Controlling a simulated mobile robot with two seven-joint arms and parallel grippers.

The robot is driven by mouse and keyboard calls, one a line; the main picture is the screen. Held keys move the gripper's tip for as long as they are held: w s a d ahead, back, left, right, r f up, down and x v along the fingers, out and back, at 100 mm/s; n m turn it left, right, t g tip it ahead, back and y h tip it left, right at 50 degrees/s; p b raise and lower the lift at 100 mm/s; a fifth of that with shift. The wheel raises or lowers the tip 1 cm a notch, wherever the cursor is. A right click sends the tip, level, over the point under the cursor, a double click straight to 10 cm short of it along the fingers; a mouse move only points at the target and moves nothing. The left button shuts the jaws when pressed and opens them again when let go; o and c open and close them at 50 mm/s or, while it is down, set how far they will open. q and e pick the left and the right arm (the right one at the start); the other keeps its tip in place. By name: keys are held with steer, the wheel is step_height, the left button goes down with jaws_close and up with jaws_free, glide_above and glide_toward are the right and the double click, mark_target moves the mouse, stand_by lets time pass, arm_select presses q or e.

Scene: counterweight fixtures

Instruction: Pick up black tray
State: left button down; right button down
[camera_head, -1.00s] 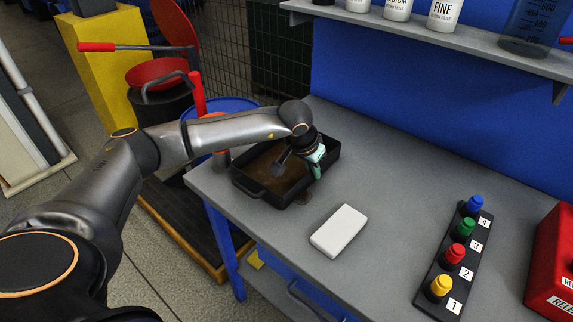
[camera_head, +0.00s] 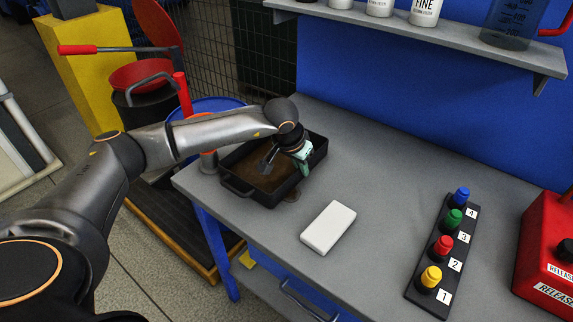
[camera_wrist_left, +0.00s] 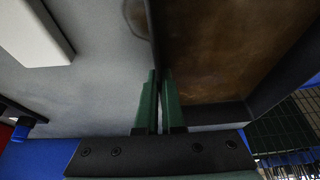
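The black tray (camera_head: 262,197) is a shallow rectangular pan with a brown, stained inside, resting near the far left corner of the grey counter. My left gripper (camera_head: 303,158) reaches over it to its right side wall. In the left wrist view the two green fingers (camera_wrist_left: 159,85) are close together, one on each side of the tray's dark wall (camera_wrist_left: 154,35), so they look shut on it. The arm hides part of the tray's far side. My right gripper is in neither view.
A white block (camera_head: 328,228) lies on the counter (camera_head: 385,190) right of the tray. A strip of coloured knobs (camera_head: 441,255) and a red box (camera_head: 545,260) stand farther right. A shelf (camera_head: 430,33) with bottles hangs above. A red-handled lever device (camera_head: 150,80) stands at left.

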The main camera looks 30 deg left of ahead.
arm_select(q)
steer(key=shift+r, duration=0.15)
steer(key=shift+w+r, duration=0.1)
steer(key=shift+r, duration=1.3)
steer(key=shift+s+r, duration=0.25)
steer(key=shift+r, duration=0.05)
steer(key=s+d+r+b, duration=0.2)
steer(key=s+r, duration=0.7)
steer(key=s, duration=0.4)
steer(key=shift+s+d+r, duration=0.15)
steer(key=shift+d, duration=0.05)
